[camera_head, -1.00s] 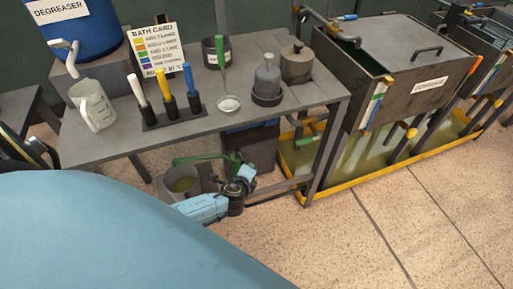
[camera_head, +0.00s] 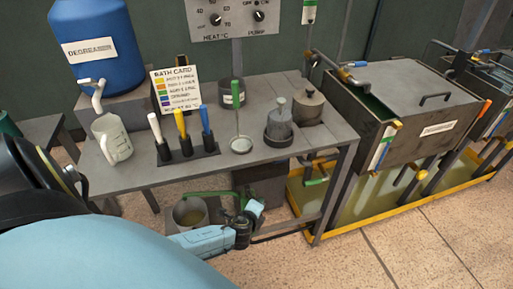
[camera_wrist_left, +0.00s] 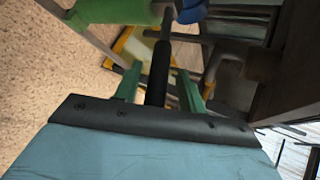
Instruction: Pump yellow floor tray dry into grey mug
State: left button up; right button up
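The yellow floor tray (camera_head: 345,229) lies under the tank at right and holds murky yellowish liquid. A grey mug-like vessel (camera_head: 189,213) stands on the floor under the bench with some liquid inside. A green hose or spout (camera_head: 205,194) arches over its rim. My left gripper (camera_head: 245,219) is low beside the vessel, in front of the bench. In the left wrist view its green fingers (camera_wrist_left: 160,88) stand either side of a dark rod (camera_wrist_left: 160,70); I cannot tell whether they press on it. A green cylinder (camera_wrist_left: 110,11) lies beyond. My right gripper is not in view.
The bench (camera_head: 258,168) carries a measuring jug (camera_head: 113,138), coloured-handled tools (camera_head: 183,135), a ladle (camera_head: 240,144) and dark pots. Its legs and lower rail stand between the vessel and the tray. The tiled floor at lower right (camera_head: 420,250) is clear.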

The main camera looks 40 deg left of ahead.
pick_arm(q)
jog(key=shift+s+d+r, duration=0.2)
jog(key=shift+s+r, duration=0.1)
jog(key=shift+s, duration=0.1)
jog(key=p+v, duration=0.4)
jog(key=v, duration=0.8)
jog(key=shift+s, duration=0.1)
